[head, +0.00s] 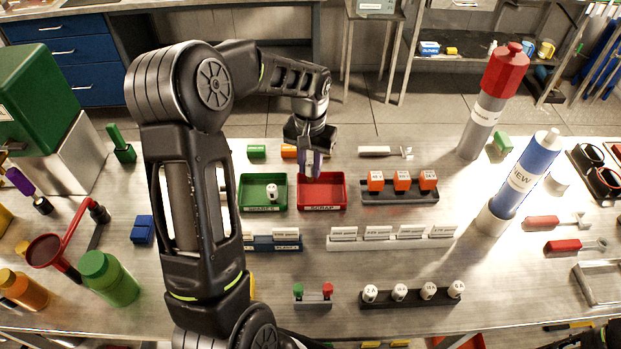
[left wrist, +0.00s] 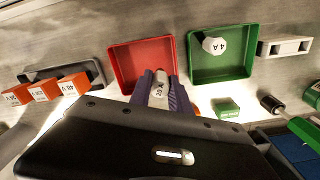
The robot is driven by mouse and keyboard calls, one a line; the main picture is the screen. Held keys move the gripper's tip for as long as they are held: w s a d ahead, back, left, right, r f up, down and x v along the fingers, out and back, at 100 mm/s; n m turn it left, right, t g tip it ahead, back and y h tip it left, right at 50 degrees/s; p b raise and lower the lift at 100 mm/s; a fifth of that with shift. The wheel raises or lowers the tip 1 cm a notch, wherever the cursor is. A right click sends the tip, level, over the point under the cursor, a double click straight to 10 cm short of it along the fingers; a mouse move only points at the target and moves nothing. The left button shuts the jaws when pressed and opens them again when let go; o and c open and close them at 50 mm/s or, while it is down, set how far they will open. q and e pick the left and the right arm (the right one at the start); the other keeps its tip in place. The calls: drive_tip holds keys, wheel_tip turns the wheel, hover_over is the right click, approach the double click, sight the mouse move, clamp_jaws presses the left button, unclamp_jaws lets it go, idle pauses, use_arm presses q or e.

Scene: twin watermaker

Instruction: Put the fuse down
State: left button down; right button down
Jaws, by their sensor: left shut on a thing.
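My left gripper (head: 311,165) is over the back part of the red tray (head: 322,206), whose front label reads SCRAP. In the left wrist view the gripper (left wrist: 160,95) is shut on a white fuse (left wrist: 158,92) marked what looks like 20 A. The fuse shows between the purple fingertips, at the edge of the red tray (left wrist: 118,68) in that view. Its height above the tray floor is hard to tell. The green tray (head: 252,203), labelled SPARES, stands just left and holds one white fuse (left wrist: 214,45) marked 4 A. My right gripper is not in view.
A dark rack with orange blocks (head: 402,181) stands right of the red tray. A white rack of labelled cards (head: 390,241) is in front. A dark rack of several white fuses (head: 411,296) is nearer the front edge. Tall red-topped (head: 493,100) and blue (head: 527,175) cylinders stand right.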

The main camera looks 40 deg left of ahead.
sight(310, 181)
use_arm(q)
wheel_tip(310, 181, down, 5)
drive_tip(key=shift+f+b, duration=0.1)
drive_tip(key=shift+b, duration=1.05)
drive_tip(key=shift+f, duration=0.15)
drive_tip(key=c, duration=1.2)
unclamp_jaws()
